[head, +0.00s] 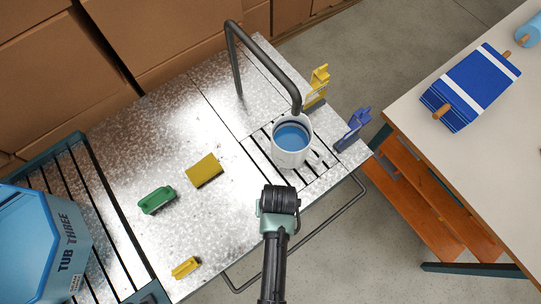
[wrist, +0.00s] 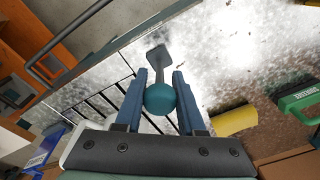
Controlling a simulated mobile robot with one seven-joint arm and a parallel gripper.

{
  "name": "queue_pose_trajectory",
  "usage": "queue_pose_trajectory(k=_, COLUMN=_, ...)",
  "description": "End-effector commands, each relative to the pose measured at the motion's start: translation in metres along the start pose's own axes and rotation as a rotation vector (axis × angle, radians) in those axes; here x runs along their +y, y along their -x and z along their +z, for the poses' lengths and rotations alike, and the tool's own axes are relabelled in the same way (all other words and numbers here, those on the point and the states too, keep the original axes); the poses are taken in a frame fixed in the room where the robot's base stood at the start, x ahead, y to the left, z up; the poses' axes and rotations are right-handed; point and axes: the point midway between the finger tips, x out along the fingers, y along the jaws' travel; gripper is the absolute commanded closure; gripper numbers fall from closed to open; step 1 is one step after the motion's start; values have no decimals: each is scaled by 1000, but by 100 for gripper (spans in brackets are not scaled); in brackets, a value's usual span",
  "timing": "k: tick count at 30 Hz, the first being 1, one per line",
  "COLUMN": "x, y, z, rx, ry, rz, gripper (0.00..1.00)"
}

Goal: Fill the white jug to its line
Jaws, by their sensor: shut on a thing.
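The white jug (head: 290,154) stands upright on the slotted drain area, under the end of the grey bent spout (head: 263,60). Blue liquid (head: 291,136) shows inside it, below the rim; I cannot make out the fill line or a falling stream. My gripper (head: 279,198) is just in front of the jug in the head view, its fingers hidden there. In the wrist view my gripper (wrist: 158,92) is shut on a teal ball knob (wrist: 160,98) at the end of a grey lever (wrist: 157,58). The knob is hidden in the head view.
A blue tub (head: 40,245) is at lower left.

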Motion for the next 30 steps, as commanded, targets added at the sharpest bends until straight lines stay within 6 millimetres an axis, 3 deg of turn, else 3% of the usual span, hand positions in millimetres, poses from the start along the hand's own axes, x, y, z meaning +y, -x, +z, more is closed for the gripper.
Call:
queue_pose_trajectory(k=6, x=5, y=0, z=7, rx=100, ry=-2, rz=-65, gripper=100)
queue_pose_trajectory(k=15, x=6, y=0, z=6, rx=113, ry=-1, rz=-69, gripper=100)
queue_pose_trajectory(k=16, x=6, y=0, z=6, rx=112, ry=-1, rz=-69, gripper=60)
queue_pose_trajectory(k=20, x=5, y=0, z=7, rx=111, ry=-1, rz=-69, gripper=36)
queue_pose_trajectory(k=30, x=5, y=1, z=7, rx=110, ry=-1, rz=-69, gripper=36)
